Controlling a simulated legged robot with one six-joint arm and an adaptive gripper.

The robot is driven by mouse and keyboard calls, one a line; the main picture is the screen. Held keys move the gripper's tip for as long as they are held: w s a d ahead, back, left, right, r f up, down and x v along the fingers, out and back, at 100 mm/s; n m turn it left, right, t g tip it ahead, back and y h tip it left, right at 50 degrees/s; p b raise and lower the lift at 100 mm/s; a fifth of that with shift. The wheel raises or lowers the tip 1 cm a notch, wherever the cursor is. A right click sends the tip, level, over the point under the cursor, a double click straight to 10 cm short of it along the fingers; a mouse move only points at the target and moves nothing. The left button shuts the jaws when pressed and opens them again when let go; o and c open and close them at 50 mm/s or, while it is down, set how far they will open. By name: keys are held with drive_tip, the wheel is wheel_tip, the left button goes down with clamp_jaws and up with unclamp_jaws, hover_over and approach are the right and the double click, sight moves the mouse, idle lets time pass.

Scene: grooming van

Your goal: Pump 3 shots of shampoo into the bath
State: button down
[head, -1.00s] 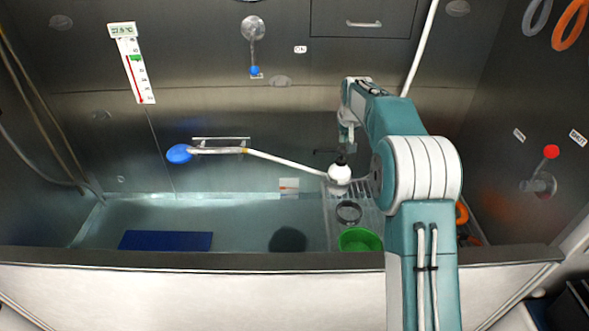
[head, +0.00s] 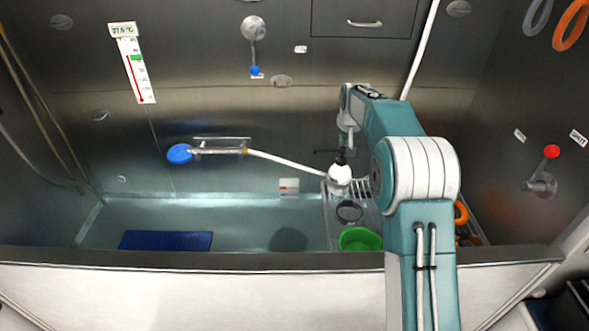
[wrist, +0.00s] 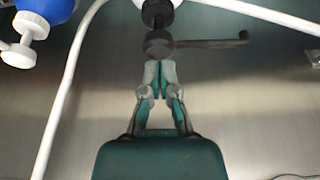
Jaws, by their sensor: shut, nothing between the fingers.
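A white shampoo bottle (head: 340,178) with a black pump stands upright on the rack at the right end of the bath (head: 160,215). The black pump head (wrist: 158,45) shows in the wrist view, its nozzle (wrist: 215,43) pointing right there; in the head view the nozzle points left, towards the bath water. My gripper (wrist: 158,66) is shut and empty, its fingertips right at the pump head. I cannot tell whether they touch it. In the head view my gripper (head: 347,148) is above the bottle, its tips hard to make out.
A green bowl (head: 360,239) and a dark ring (head: 349,211) are on the rack beside the bottle. A shower head (head: 180,153) with a white hose is on the back wall. A blue mat (head: 166,240) lies in the bath. A thermometer (head: 136,68) hangs at left.

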drive_tip(key=shift+f, duration=1.2)
drive_tip(key=shift+r, duration=1.9)
drive_tip(key=shift+f, duration=1.9)
drive_tip(key=shift+r, duration=1.9)
